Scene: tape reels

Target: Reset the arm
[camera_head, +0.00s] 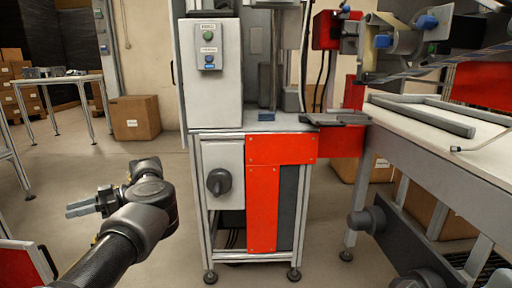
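My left arm comes in from the lower left. Its gripper (72,209) points left, over open floor, with two grey fingers lying close together. Nothing shows held in it. I cannot tell whether a small gap is left between the fingers.
A machine cabinet (220,150) with red panels stands in the centre. A white bench (440,150) and a taping unit (405,42) are at the right. A table (55,79) and a cardboard box (134,118) stand at the back left. Floor left of the cabinet is clear.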

